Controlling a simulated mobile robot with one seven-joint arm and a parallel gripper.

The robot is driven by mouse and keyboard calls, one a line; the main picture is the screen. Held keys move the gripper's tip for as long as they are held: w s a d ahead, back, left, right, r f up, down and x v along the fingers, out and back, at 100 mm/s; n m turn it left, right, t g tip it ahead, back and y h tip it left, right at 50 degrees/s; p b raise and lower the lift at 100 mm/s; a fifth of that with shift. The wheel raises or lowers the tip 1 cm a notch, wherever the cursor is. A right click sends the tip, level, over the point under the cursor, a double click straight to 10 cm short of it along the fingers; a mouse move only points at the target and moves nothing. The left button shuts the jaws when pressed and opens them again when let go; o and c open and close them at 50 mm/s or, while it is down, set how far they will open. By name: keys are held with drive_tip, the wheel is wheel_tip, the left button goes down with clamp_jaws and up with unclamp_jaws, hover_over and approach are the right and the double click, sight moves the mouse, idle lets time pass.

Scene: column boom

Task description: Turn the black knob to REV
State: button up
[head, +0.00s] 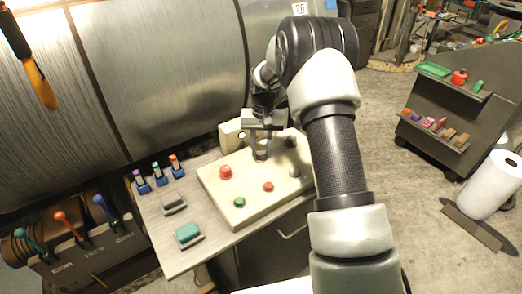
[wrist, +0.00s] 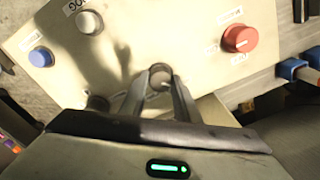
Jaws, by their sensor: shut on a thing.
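My gripper (head: 261,154) reaches down from above onto the cream control panel (head: 220,197) on the bench. In the wrist view my gripper (wrist: 159,88) has its two fingers closed on the sides of a small dark round knob (wrist: 159,70) with a paler middle. The knob stands on the panel (wrist: 190,30). In the head view the fingers hide most of the knob. I cannot read a REV mark or tell which way the knob points.
A green button (head: 239,202) sits near the panel's front edge. Small levers (head: 158,173) stand left of the panel.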

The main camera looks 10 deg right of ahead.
sight(263, 151)
idle(0.4)
drive_tip(key=o, duration=1)
drive_tip(key=shift+o, duration=0.2)
wheel_tip(263, 151, up, 18)
drive_tip(key=shift+d+f, duration=0.25)
drive_tip(key=shift+d, duration=0.05)
